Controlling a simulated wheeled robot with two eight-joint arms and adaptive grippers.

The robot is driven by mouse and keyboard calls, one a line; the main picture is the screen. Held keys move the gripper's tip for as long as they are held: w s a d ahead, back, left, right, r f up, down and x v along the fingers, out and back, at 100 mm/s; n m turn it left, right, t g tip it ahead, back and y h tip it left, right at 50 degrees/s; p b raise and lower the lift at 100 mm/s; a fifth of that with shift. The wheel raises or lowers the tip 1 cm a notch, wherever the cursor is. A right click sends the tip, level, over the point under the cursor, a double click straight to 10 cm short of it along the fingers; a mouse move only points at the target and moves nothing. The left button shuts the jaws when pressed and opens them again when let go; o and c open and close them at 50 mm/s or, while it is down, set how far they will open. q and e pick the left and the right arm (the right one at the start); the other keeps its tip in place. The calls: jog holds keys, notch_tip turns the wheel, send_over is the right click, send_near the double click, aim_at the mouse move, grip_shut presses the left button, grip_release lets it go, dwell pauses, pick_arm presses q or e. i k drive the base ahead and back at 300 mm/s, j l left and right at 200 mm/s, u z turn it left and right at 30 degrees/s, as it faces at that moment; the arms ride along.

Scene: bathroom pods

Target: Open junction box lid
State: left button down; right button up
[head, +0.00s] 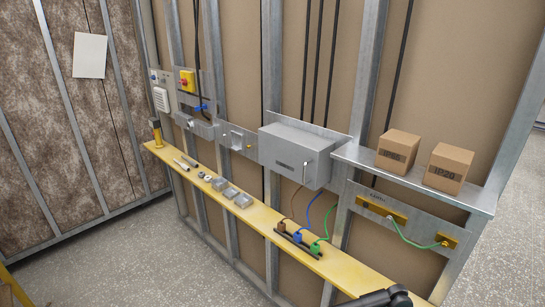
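The junction box (291,157) is a grey metal box on a backplate on the stud wall, near the middle of the view. Its front lid looks shut, with a dark label and a pale upright handle or latch (306,169) near its right side. Brown, blue and green wires hang below it. A dark part of my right arm or gripper (388,297) shows at the bottom edge, below and right of the box and well apart from it. Its fingers cannot be made out. My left gripper is not clearly in view.
A yellow shelf (226,207) below holds small grey boxes (231,192), tools and coloured connectors (298,238). A metal ledge (415,180) right of the box carries two cardboard boxes (398,150). Space directly before the box looks clear.

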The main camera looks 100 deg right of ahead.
aim_at(304, 158)
jog(key=z, duration=3.35)
